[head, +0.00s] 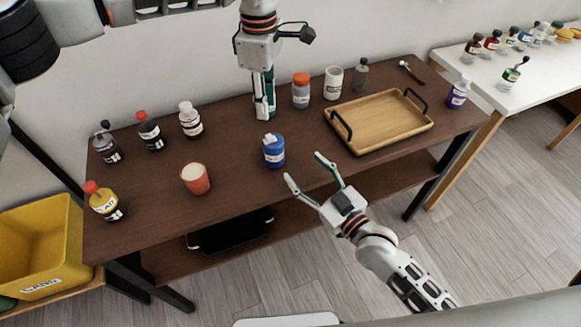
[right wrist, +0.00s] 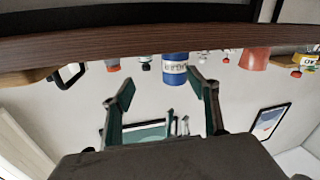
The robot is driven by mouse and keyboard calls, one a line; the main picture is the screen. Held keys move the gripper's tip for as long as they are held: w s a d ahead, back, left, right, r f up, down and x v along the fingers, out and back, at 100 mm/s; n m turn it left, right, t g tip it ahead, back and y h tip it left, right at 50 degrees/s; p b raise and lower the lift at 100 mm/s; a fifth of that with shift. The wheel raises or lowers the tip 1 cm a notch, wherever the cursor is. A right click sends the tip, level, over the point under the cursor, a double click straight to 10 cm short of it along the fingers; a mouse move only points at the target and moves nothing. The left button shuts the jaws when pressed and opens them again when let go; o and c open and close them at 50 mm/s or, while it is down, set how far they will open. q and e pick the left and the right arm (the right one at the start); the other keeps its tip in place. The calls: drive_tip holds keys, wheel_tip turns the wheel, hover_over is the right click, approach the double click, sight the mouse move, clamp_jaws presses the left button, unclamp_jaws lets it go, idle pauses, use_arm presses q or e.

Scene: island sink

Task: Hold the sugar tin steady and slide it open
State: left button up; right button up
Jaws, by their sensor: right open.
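The sugar tin (head: 273,151) is a blue cylinder with a pale label, standing upright near the front middle of the brown table. It also shows in the upside-down right wrist view (right wrist: 175,68), beyond the fingertips and nearer one of them. My right gripper (head: 303,166) is open and empty at the table's front edge, just right of the tin and apart from it. It also shows open in the right wrist view (right wrist: 160,80). My left gripper (head: 264,112) points down behind the tin, apart from it. Its fingers look close together from this side, so their gap is unclear.
A red cup (head: 196,179) stands left of the tin. A wooden tray (head: 360,116) lies right. Several bottles stand at the left, including a yellow one (head: 104,203). Bare tabletop surrounds the tin.

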sight(280, 156)
drive_tip(key=shift+m, duration=0.8)
drive_tip(key=a, duration=0.2)
drive_tip(key=w+a, duration=0.1)
drive_tip(key=a, duration=0.1)
drive_tip(key=shift+r, duration=0.2)
drive_tip(key=shift+w+a, duration=0.25)
drive_tip(key=shift+w, duration=0.05)
drive_tip(key=shift+x, duration=3.5)
drive_tip(key=shift+a+r, duration=0.1)
drive_tip(key=shift+c, duration=0.3)
drive_tip(key=c, duration=1.2)
drive_tip(key=shift+c, duration=0.2)
